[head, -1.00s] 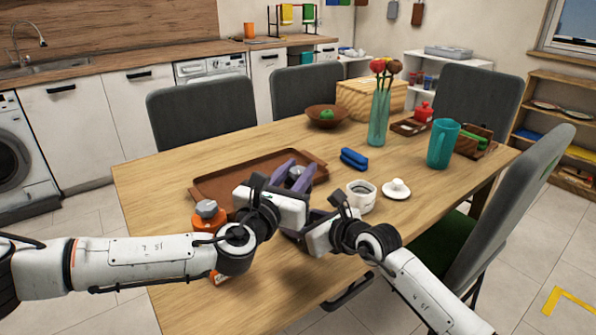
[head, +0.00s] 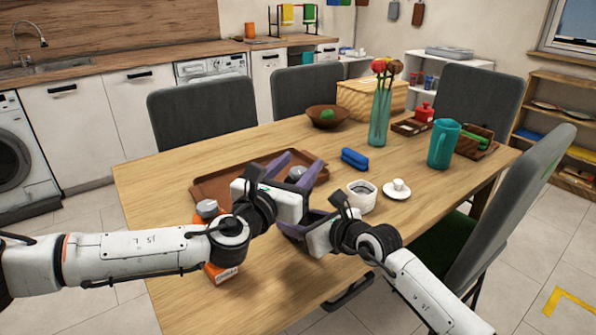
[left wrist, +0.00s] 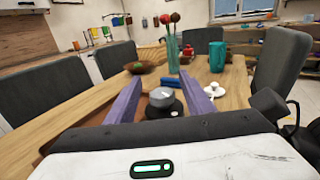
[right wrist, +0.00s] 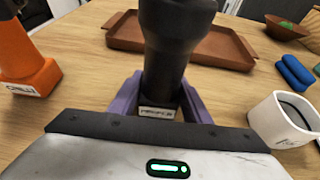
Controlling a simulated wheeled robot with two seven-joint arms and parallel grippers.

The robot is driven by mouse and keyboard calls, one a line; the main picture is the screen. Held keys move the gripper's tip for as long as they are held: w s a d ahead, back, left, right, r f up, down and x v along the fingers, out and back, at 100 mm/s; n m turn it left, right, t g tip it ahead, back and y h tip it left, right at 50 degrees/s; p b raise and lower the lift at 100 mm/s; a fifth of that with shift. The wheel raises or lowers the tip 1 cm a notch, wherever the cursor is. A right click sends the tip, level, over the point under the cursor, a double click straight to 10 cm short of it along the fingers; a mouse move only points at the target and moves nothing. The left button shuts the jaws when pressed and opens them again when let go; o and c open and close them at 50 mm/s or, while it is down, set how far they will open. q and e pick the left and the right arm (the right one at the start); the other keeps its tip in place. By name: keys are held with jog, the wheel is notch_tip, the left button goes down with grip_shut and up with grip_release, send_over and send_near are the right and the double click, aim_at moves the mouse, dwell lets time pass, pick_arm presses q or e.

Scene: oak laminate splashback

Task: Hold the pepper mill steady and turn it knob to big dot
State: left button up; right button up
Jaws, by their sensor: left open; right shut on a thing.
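The dark pepper mill (right wrist: 172,45) stands upright on the table, with a small label near its base. The knob's dot setting is too small to read.
A brown tray (head: 213,190) lies behind the mill. An orange mill (right wrist: 22,60) stands left of it, partly behind my left arm.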

aim_at(298, 170)
pick_arm(q)
notch_tip(298, 170, up, 9)
jog(key=shift+f, duration=0.1)
dwell(0.4)
pick_arm(e)
jog(key=o, duration=1.3)
jog(key=shift+c, duration=0.2)
jog(key=shift+d, duration=0.1)
